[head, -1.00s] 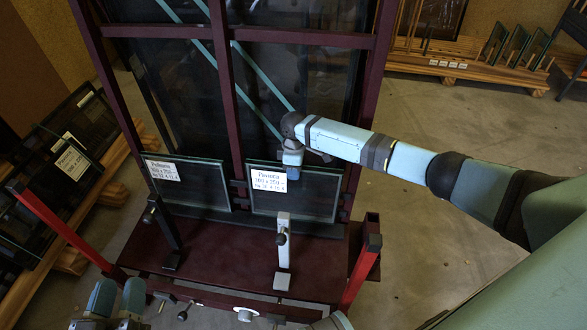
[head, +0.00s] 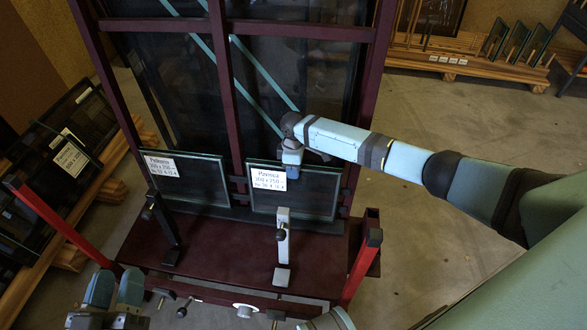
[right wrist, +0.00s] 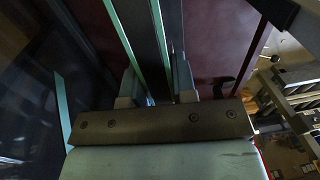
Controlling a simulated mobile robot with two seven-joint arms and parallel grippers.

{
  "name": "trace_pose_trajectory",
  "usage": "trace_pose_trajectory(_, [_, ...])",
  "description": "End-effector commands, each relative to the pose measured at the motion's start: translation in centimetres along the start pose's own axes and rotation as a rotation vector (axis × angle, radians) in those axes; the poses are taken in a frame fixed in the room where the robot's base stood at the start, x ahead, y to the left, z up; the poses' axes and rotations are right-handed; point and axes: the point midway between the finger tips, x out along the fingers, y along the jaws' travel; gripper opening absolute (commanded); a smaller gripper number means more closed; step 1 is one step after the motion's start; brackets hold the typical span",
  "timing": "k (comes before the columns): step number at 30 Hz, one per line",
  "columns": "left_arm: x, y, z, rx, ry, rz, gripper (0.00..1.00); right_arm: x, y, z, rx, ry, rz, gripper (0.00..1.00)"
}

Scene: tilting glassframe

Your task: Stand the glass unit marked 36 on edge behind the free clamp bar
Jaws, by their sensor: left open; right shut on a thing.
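The glass unit with the right-hand label (head: 310,205) stands on edge on the dark red ledge, close against the frame; its small label appears to read 36. The pale clamp bar (head: 283,240) stands upright in front of its lower middle. My right gripper (head: 291,172) is shut on the unit's top edge. In the right wrist view my right gripper's fingers (right wrist: 158,92) straddle the glass edge. A second labelled glass unit (head: 205,190) stands at left, behind a black clamp bar (head: 163,220). My left gripper (head: 115,289) is open and empty at bottom left, apart from the ledge.
The dark red frame (head: 228,90) rises behind both units. Red posts (head: 58,222) and (head: 363,265) flank the ledge (head: 230,260). Knobs stick out along its front. Wooden racks with glass stand at left and at the back right (head: 470,68). The floor at right is clear.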

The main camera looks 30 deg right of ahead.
Motion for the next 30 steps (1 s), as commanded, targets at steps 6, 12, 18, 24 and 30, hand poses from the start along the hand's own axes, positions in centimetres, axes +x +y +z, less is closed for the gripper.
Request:
trace_pose_trajectory(6, [0.03,-0.03,0.14,0.0,-0.003,-0.001,0.43,-0.26,0.11,-0.15,0.0,0.004,0.002,0.0])
trace_pose_trajectory(12, [0.02,-0.04,0.14,0.001,-0.002,-0.001,0.43,-0.04,0.14,-0.15,0.0,0.005,0.003,0.0])
trace_pose_trajectory(18, [-0.02,-0.02,-0.05,0.001,0.003,0.0,0.43,0.2,0.16,-0.15,0.0,0.005,0.003,0.0])
trace_pose_trajectory(24, [-0.04,-0.02,-0.1,0.001,0.005,0.0,0.43,0.44,0.2,-0.15,0.0,0.005,0.003,0.0])
trace_pose_trajectory(30, [-0.03,-0.03,-0.08,0.001,0.004,0.0,0.43,0.48,0.19,-0.14,0.0,0.005,0.003,0.0])
